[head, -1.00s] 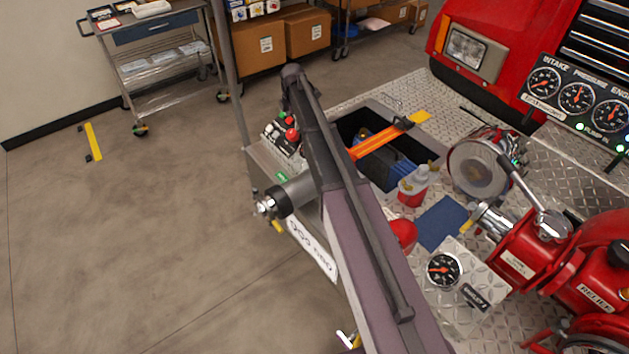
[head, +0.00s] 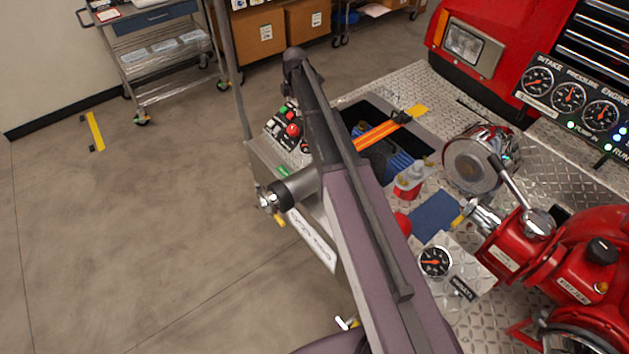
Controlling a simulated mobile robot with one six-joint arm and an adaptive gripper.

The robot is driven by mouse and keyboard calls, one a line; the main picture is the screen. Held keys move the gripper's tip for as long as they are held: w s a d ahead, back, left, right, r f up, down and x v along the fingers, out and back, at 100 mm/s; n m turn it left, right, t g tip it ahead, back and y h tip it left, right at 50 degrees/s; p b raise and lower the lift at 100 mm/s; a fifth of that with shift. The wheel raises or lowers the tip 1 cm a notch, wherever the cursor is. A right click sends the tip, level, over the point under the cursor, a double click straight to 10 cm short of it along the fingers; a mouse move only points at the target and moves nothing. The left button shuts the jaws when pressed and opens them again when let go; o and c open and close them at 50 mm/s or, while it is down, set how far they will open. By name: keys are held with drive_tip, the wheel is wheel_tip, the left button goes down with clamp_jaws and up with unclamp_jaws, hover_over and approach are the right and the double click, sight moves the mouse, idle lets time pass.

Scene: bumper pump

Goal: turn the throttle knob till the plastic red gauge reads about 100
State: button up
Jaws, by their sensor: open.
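A control box (head: 284,127) with a red round knob (head: 292,131), green buttons and other small controls stands left of my arm. I cannot tell whether that red knob is the throttle knob. Three round dials show on the black panel at right: intake (head: 538,81), pressure (head: 569,97) and engine (head: 602,116). Another round dial with a black face and orange-red needle (head: 435,262) sits on a small plate at lower right. I cannot tell which dial is the plastic red gauge, and the numbers are too small to read. My arm crosses the middle; my gripper is not visible.
Red pump fittings (head: 580,262) and a lever valve (head: 536,220) fill the right. An open bin (head: 424,150) holds an orange-striped tool (head: 376,133).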

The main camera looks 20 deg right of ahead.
drive_tip(key=s+f+m+b, duration=0.4)
drive_tip(key=s+m, duration=0.4)
drive_tip(key=s, duration=0.6)
drive_tip(key=s+f+m+g+b, duration=0.1)
drive_tip(key=s+f+m+b, duration=0.2)
drive_tip(key=s+m, duration=0.5)
drive_tip(key=s+f, duration=0.1)
drive_tip(key=s, duration=0.5)
drive_tip(key=shift+s+a+m+b, duration=0.2)
drive_tip(key=shift+a+m+b, duration=0.05)
drive_tip(key=shift+m+b, duration=0.15)
drive_tip(key=s+m, duration=0.1)
drive_tip(key=s, duration=0.2)
drive_tip(key=s+m, duration=0.2)
drive_tip(key=shift+s+d, duration=0.15)
drive_tip(key=shift+s, duration=0.25)
idle(3.9)
